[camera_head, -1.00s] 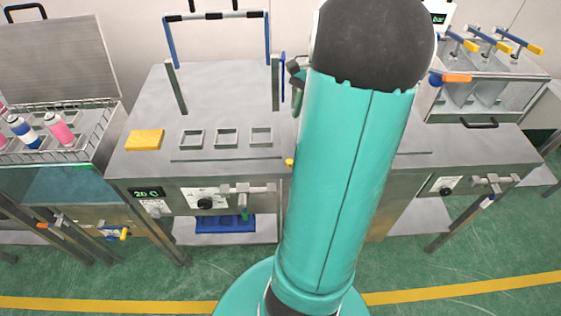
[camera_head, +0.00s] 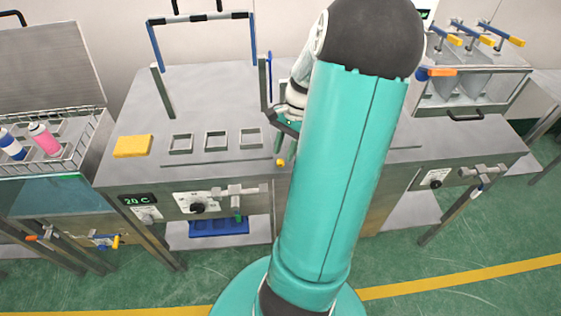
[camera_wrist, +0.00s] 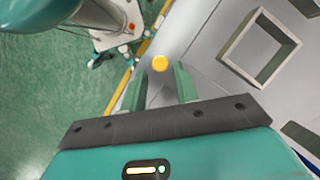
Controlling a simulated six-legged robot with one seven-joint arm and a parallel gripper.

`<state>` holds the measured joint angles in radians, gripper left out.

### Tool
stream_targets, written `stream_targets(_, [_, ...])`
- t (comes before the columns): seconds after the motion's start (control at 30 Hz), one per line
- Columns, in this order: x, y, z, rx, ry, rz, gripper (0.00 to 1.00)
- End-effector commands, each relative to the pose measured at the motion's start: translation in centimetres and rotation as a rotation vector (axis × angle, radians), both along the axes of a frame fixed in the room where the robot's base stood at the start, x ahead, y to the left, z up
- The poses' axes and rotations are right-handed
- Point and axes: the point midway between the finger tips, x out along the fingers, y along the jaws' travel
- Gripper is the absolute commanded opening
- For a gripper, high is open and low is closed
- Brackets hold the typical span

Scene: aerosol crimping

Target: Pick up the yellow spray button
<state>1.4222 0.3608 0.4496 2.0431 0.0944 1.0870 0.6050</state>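The yellow spray button (camera_head: 280,162) is a small round yellow piece near the front edge of the steel worktable, just left of my arm in the head view. In the wrist view the spray button (camera_wrist: 160,63) shows as a round yellow disc by the fingertips, in line with the gap between them. My gripper (camera_wrist: 160,78) is open, with one green finger on each side of that gap and nothing gripped. In the head view my gripper (camera_head: 279,143) is just above the button, partly hidden by my arm. I cannot tell the exact remaining height.
The worktable (camera_head: 143,92) holds a yellow sponge-like block (camera_head: 133,146) and several square frames (camera_head: 215,140). One square frame (camera_wrist: 262,47) is close right of the gripper in the wrist view. A wire basket (camera_head: 75,155) with cans stands left; a clamp fixture (camera_head: 470,85) stands right.

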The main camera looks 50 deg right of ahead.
Motion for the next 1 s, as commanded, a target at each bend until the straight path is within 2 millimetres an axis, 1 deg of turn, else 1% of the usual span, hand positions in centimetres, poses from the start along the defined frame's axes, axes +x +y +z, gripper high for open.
stream_targets(0.03, [0.0, 0.3, -0.8, 0.003, 0.001, 0.000, 0.30])
stream_targets(0.13, [0.1, 0.8, -1.8, 0.002, 0.000, 0.000, 0.30])
stream_targets(0.23, [0.1, 0.9, -2.1, -0.001, -0.001, 0.000, 0.30])
stream_targets(0.4, [0.1, 0.9, -2.1, -0.001, 0.000, 0.000, 0.30])
stream_targets(0.47, [0.1, 0.9, -2.1, -0.001, 0.000, 0.000, 0.18])
stream_targets(0.5, [0.1, 0.9, -2.1, -0.001, 0.000, 0.000, 0.11])
stream_targets(0.57, [0.1, 0.9, -2.0, -0.001, 0.000, 0.000, 0.00])
stream_targets(1.0, [0.1, 0.9, -1.9, -0.001, 0.000, 0.001, 0.00])
